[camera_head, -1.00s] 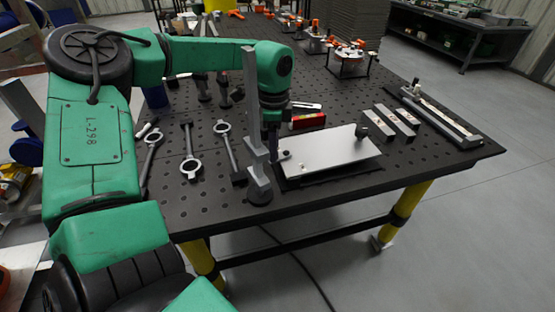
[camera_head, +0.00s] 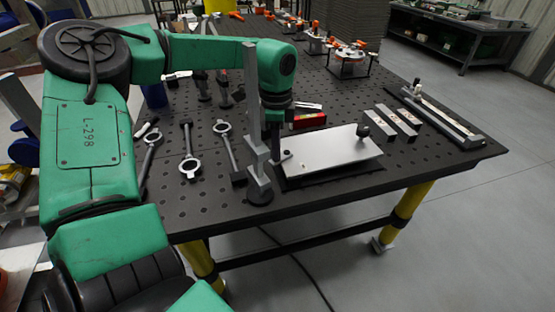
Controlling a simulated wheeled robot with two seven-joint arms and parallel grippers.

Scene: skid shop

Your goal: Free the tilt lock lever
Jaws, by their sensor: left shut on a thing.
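A tilting silver plate (camera_head: 335,152) sits on a dark base at the front of the perforated table, with a black knob (camera_head: 362,131) near its far right corner. The small tilt lock lever (camera_head: 286,156) shows at the plate's left edge. My left gripper (camera_head: 273,152) points down at that edge, shut on the lever as far as I can see. Its fingertips are partly hidden behind an upright grey height gauge (camera_head: 251,90). My right gripper is not in view.
The gauge stands close in front of my left gripper on a round base. Several ring-ended tools (camera_head: 190,166) lie to the left. A red box (camera_head: 309,121) lies behind the plate. Grey bars (camera_head: 392,122) and a long rail (camera_head: 440,115) lie to the right.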

